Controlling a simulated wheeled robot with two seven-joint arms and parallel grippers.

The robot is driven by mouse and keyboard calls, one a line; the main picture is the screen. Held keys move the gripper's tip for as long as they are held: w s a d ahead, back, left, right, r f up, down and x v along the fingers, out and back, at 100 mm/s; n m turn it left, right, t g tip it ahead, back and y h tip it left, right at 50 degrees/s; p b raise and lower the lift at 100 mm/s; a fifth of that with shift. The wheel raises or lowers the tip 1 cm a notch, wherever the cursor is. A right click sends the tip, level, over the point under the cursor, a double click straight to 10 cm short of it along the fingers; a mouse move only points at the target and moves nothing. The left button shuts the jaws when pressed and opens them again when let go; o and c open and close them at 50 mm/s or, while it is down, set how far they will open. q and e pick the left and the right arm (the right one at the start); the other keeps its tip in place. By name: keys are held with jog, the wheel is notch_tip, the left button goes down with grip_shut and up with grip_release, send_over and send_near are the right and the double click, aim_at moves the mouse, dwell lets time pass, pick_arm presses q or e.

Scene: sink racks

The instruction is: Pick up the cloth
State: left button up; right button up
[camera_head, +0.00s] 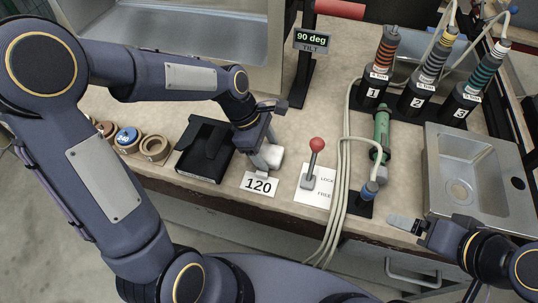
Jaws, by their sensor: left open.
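No cloth shows clearly as such. A small white object (273,155) lies on the counter behind the "120" card; I cannot tell whether it is a folded cloth. My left gripper (264,161) is open and points down right at this white object, covering part of it. I cannot tell whether the fingers touch it. My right gripper (404,223) is at the counter's front edge, left of the small metal sink (432,165). Its fingers are seen nearly edge-on, so their opening is unclear.
A black case (203,150) and several tape rolls (155,148) lie left of my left gripper. Numbered tools (381,60) stand at the back right.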

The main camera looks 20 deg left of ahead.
aim_at(272, 154)
pick_arm(q)
jog(key=c, duration=0.7)
jog(key=shift+c, duration=0.2)
jog(key=shift+r, duration=0.1)
jog(key=shift+r, duration=0.6)
jog(key=r, duration=0.1)
jog(key=r+p, duration=0.1)
jog(key=shift+s+a+r, duration=0.1)
jog(key=shift+s+r, duration=0.15)
jog(key=shift+r, duration=0.05)
jog(key=s+a+r+p, duration=0.1)
jog(key=s+a+r, duration=0.3)
jog(key=s+r, duration=0.5)
jog(key=s, duration=0.4)
jog(key=shift+a+p, duration=0.2)
jog(key=shift+p, duration=0.2)
